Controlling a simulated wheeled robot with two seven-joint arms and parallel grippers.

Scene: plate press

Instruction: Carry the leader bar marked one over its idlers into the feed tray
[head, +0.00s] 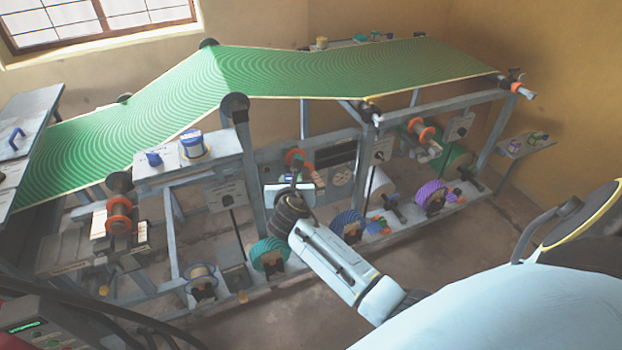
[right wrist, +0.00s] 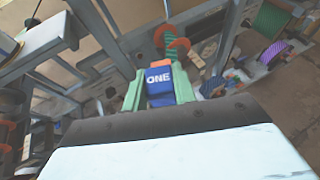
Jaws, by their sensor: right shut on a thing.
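My right gripper (right wrist: 158,88) is shut on the leader bar, whose blue end block (right wrist: 158,78) reads "ONE" and has an orange part at its far end. Its pale green fingers stand on either side of the block. In the head view my right gripper (head: 292,195) is in front of the middle of the press frame; the bar is mostly hidden there. An orange-flanged roller (head: 295,160) is just behind it, and another (head: 118,215) is at the left. I cannot tell which part is the feed tray. My left gripper is not in view.
A wide green patterned sheet (head: 330,72) runs over the top rollers. Several coloured spools, including a purple one (head: 431,197), line the lower rail. Bare floor (head: 300,310) lies in front.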

